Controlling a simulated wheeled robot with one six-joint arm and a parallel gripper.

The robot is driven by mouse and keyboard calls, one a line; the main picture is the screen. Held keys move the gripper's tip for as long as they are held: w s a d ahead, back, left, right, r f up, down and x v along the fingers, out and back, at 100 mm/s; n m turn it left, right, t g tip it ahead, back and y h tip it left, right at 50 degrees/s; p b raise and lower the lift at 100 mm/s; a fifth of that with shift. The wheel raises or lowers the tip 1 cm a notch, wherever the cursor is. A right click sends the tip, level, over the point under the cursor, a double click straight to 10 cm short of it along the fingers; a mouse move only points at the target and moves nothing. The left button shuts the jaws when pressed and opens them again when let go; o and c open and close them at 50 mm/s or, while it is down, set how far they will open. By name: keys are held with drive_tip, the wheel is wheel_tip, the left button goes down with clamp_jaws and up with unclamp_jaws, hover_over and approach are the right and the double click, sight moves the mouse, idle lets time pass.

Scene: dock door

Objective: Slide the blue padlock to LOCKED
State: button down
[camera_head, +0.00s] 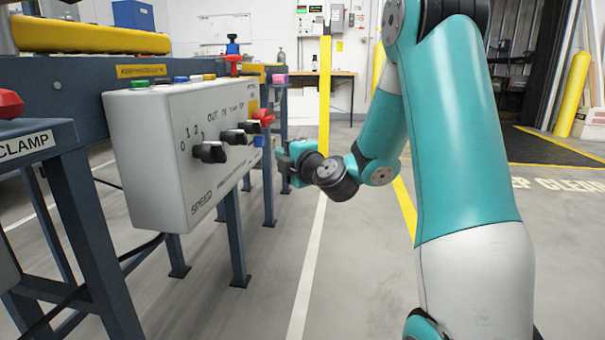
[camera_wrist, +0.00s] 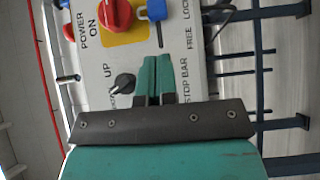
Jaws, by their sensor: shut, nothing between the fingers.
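The blue padlock (camera_wrist: 157,10) shows at the top edge of the wrist view, level with the start of the cut-off LOCKED label (camera_wrist: 187,8). A dark slot (camera_wrist: 160,36) runs down from it beside the FREE label (camera_wrist: 189,38). In the head view the padlock (camera_head: 259,141) is a small blue patch at the control box's far end. My gripper (camera_wrist: 156,62) is shut and empty, its fingertips near the slot's lower end, apart from the padlock. I cannot tell whether they touch the panel. My gripper (camera_head: 287,165) is right of the box in the head view.
A red knob on a yellow plate (camera_wrist: 113,15) is beside the padlock. A black knob (camera_wrist: 123,84) is left of my fingers. The grey control box (camera_head: 150,160) carries more black knobs (camera_head: 211,152). Open floor (camera_head: 345,270) lies to the right.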

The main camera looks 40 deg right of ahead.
drive_tip(key=s+b, duration=0.4)
drive_tip(key=s, duration=0.3)
drive_tip(key=shift+s+a, duration=0.4)
drive_tip(key=shift+a, duration=0.05)
